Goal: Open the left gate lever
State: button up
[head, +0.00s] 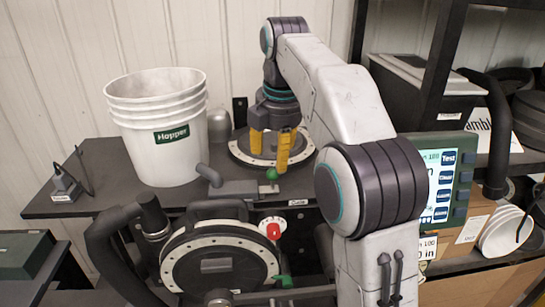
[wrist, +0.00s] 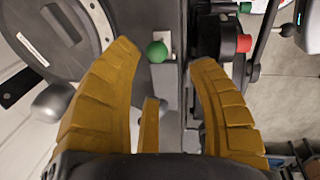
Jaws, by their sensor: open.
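A green ball knob (head: 272,174) sits on a grey bracket at the table's front edge; it also shows in the wrist view (wrist: 157,51). Which part is the left gate lever I cannot tell for sure. My gripper (head: 269,158) points down just above this knob, its yellow fingers open and empty. In the wrist view, my gripper (wrist: 165,58) has the knob between its fingertips, nearer the left one; I see no contact. A red knob (head: 273,231) is below, beside a white dial; in the wrist view the red knob (wrist: 243,43) lies right of the right finger.
A white bucket marked Hopper (head: 150,112) stands left on the dark table (head: 95,190). A round flanged disc (head: 240,150) is behind my gripper. A larger flanged drum (head: 218,262) with black hoses is in front. A screen panel (head: 440,175) is at right.

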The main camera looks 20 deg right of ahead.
aim_at(273, 170)
jog(key=shift+w+f, duration=0.15)
jog(key=shift+w, duration=0.15)
jog(key=shift+w+f, duration=0.1)
jog(key=shift+f, duration=0.3)
jog(key=shift+w+f+b, duration=0.15)
jog(key=shift+f+b, duration=0.1)
jog(key=shift+f, duration=0.7)
jog(key=shift+w+f+b, duration=0.2)
jog(key=shift+f+b, duration=0.1)
jog(key=shift+f, duration=0.7)
jog(key=shift+w+f+b, duration=0.15)
jog(key=shift+f+b, duration=0.1)
jog(key=shift+f, duration=0.7)
grip_shut()
